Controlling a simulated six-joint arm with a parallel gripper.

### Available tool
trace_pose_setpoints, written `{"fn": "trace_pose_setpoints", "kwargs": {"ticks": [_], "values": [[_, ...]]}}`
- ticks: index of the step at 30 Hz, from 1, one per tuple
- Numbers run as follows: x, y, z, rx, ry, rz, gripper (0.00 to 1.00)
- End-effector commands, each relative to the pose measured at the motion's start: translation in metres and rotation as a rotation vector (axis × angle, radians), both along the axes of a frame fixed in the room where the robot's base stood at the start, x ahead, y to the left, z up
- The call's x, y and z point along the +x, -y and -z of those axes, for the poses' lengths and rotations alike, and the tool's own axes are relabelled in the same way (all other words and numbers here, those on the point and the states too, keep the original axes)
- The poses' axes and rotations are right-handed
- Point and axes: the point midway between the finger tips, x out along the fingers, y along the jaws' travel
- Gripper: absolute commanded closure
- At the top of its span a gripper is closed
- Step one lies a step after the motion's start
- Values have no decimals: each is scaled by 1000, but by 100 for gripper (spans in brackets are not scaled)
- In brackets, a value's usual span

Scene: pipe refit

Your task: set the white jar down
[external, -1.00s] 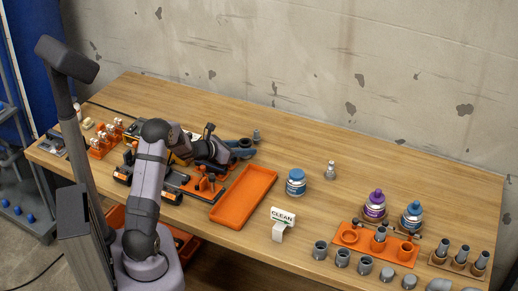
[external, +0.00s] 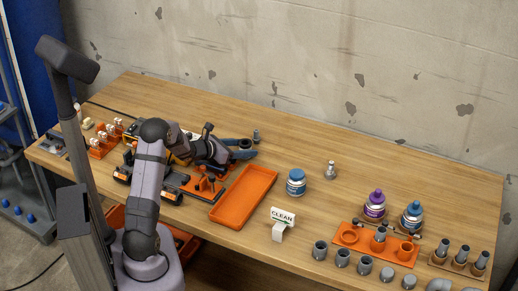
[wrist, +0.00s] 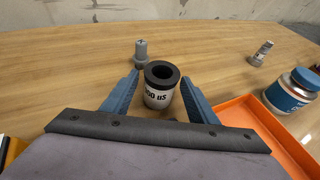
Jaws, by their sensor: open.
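The white jar (wrist: 158,97) has a black, open-looking top and dark lettering on its side. It stands upright on the wooden bench between my gripper's two blue fingers. My gripper (wrist: 159,80) is open, with a finger on each side of the jar; a gap shows on both sides at the jar's upper part. In the external view, my gripper (external: 240,149) is low over the bench, behind the orange tray, and only the jar's dark top shows, its body hidden by the fingers.
A small grey fitting (wrist: 141,51) stands just behind the jar. The empty orange tray (external: 245,196) lies in front and to the right. A blue-lidded jar (external: 296,183) and a metal fitting (external: 330,170) stand farther right. Bench behind is mostly clear.

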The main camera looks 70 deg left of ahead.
Motion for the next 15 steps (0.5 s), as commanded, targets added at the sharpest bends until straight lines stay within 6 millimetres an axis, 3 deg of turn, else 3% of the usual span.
{"fn": "trace_pose_setpoints", "kwargs": {"ticks": [15], "values": [[-77,24,-33,2,2,-4,47]]}}
